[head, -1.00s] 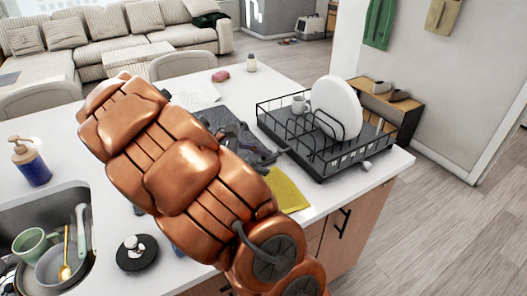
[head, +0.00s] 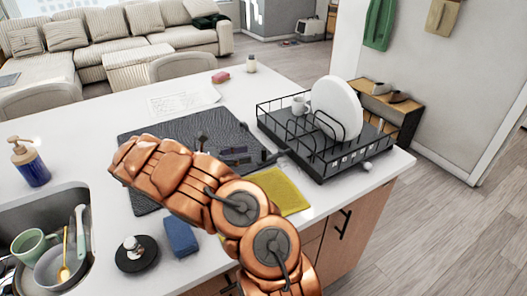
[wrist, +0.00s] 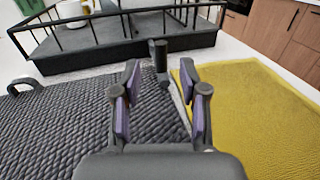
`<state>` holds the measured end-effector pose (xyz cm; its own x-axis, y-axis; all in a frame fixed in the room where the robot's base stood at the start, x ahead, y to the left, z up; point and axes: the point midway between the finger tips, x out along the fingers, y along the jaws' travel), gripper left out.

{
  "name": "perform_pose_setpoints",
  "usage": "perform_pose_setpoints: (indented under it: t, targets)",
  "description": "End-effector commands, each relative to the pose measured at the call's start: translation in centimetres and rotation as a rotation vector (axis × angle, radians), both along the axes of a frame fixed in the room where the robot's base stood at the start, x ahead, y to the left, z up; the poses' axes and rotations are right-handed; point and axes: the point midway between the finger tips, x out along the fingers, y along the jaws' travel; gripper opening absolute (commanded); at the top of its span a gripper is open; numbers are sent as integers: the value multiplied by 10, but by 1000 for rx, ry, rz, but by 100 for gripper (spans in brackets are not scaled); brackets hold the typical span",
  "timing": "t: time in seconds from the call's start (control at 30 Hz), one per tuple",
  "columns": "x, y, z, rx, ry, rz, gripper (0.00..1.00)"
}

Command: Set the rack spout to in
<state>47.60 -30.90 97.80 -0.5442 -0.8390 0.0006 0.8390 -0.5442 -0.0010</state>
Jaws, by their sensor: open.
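The black dish rack (head: 330,165) stands near the right end of the white counter, holding a white plate (head: 337,105) and a cup (head: 299,104). Its dark spout (head: 273,155) sticks out from the tray's side facing my gripper. In the wrist view the spout (wrist: 158,60) points toward me, its near end in line with the gap between my fingers. My gripper (head: 238,155) is open, low over the grey mat, with purple pads. In the wrist view my gripper (wrist: 159,75) has a finger on each side of the spout's line; contact cannot be told.
The grey ribbed mat (head: 160,125) and a yellow cloth (head: 283,192) lie beside the rack. A blue sponge (head: 181,236), a round black holder (head: 136,261) and the sink (head: 25,215) with dishes are at the left. A soap bottle (head: 30,165) stands behind the sink.

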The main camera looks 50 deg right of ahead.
Motion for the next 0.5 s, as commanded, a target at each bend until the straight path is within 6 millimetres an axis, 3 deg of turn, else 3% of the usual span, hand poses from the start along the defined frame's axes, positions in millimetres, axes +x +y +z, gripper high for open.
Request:
perform_pose_setpoints:
  t: [0.5]
  targets:
    - [-36,-55,2,0,0,-2,43]
